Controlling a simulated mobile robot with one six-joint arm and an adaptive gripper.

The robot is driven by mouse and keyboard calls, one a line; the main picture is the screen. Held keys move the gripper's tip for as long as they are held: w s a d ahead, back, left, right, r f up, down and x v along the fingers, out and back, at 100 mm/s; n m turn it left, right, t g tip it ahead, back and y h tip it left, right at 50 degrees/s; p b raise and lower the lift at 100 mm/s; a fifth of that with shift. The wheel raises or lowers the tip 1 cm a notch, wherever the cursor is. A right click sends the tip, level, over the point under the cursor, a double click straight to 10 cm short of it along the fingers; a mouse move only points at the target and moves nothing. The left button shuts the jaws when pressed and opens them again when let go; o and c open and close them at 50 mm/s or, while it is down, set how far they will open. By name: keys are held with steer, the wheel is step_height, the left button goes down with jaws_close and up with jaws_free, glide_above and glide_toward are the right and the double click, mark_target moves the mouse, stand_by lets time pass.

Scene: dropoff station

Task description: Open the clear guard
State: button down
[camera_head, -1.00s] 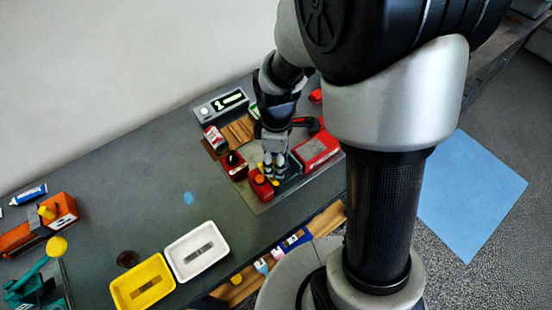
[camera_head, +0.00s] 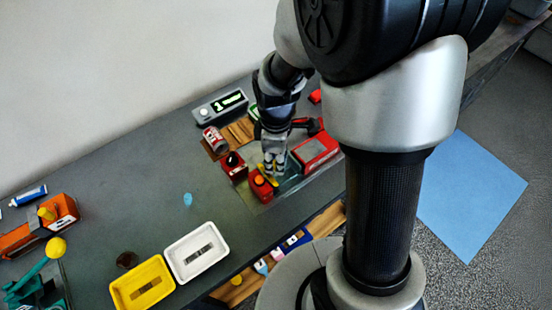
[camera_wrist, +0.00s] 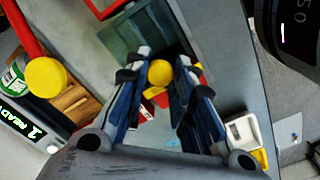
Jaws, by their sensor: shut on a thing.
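My gripper (camera_head: 273,168) reaches down over the far-right part of the workbench, among red boxes. In the wrist view its two fingers (camera_wrist: 160,76) are closed around a round yellow knob (camera_wrist: 160,73). A see-through greenish pane (camera_wrist: 135,40), which looks like the clear guard, lies just beyond the knob. The pane also shows faintly beside my gripper in the head view (camera_head: 292,178). Its edges are hard to make out, and I cannot tell how far it is tilted. The knob's stem is hidden between the fingers.
A red box with an orange button (camera_head: 261,182) and one with a black knob (camera_head: 234,163) stand close by. A larger red box (camera_head: 316,148) is to the right. A grey display unit (camera_head: 221,107) stands behind. White (camera_head: 197,249) and yellow (camera_head: 143,286) trays lie front left.

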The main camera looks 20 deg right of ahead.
steer(key=w+d, duration=0.1)
steer(key=d, duration=0.2)
steer(key=w+d+p, duration=0.1)
steer(key=d, duration=0.3)
steer(key=w+d, duration=0.1)
steer(key=d, duration=0.2)
steer(key=shift+w+d+p, duration=0.2)
steer(key=shift+d+p, duration=0.1)
steer(key=shift+p, duration=0.1)
steer(key=c, duration=1.3)
jaws_free()
steer(key=shift+a, duration=0.1)
steer(key=shift+c, duration=0.2)
step_height(320, 180, up, 12)
